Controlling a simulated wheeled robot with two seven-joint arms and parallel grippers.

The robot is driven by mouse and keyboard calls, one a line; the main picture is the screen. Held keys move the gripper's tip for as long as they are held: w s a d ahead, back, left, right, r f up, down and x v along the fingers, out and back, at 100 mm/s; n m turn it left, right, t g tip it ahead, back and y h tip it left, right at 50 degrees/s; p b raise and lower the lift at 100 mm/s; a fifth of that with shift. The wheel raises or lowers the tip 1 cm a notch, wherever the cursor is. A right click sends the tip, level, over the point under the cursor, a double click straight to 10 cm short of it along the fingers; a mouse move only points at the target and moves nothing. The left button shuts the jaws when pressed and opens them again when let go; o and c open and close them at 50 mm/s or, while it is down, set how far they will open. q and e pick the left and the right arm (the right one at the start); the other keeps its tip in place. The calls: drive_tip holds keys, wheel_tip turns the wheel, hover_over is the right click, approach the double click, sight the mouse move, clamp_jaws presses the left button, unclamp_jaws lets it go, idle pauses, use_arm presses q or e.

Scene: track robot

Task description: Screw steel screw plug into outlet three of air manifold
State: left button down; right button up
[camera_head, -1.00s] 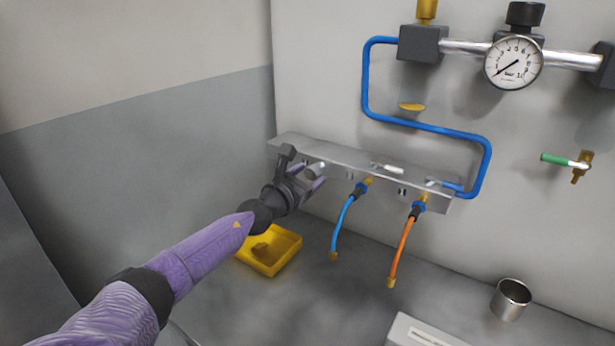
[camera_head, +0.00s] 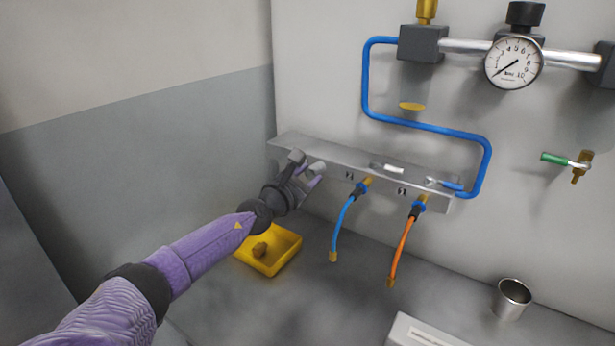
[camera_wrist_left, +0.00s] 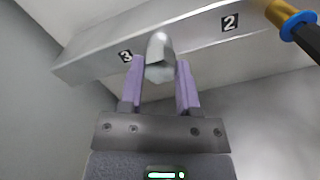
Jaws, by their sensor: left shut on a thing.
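The air manifold (camera_head: 345,153) is a long grey metal bar on the back wall. In the left wrist view its front face (camera_wrist_left: 90,64) carries label 3 (camera_wrist_left: 125,56) left of the fingers and label 2 (camera_wrist_left: 230,22) to the right. My left gripper (camera_head: 314,176) is at the manifold's left part. In the wrist view its purple fingers (camera_wrist_left: 160,82) are shut on a steel screw plug (camera_wrist_left: 159,62), a grey piece with a faceted near end. The plug's far end is against or just in front of the manifold face; contact and outlet three are hidden. My right gripper is out of view.
A blue hose (camera_head: 345,218) and an orange hose (camera_head: 404,243) hang from the manifold right of my gripper. A yellow tray (camera_head: 286,259) with a brass-coloured piece lies below. A steel cup (camera_head: 511,300) stands at the right. A pressure gauge (camera_head: 513,61) is above.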

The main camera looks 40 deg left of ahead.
use_arm(q)
drive_tip(key=m, duration=0.5)
drive_tip(key=shift+r+p, duration=0.15)
drive_tip(key=shift+p, duration=0.2)
drive_tip(key=m, duration=0.2)
drive_tip(key=shift+m, duration=0.3)
drive_tip(key=shift+m+p, duration=0.35)
drive_tip(key=shift+m, duration=0.65)
drive_tip(key=m+p, duration=0.1)
drive_tip(key=m, duration=0.1)
drive_tip(key=shift+m, duration=0.4)
drive_tip(key=m+p, duration=0.1)
drive_tip(key=m, duration=0.2)
drive_tip(key=m+p, duration=0.1)
drive_tip(key=m, duration=0.2)
drive_tip(key=shift+m, duration=0.3)
drive_tip(key=m, duration=0.2)
drive_tip(key=shift+f+m, duration=0.2)
drive_tip(key=shift+m, duration=0.1)
drive_tip(key=shift+p, duration=0.3)
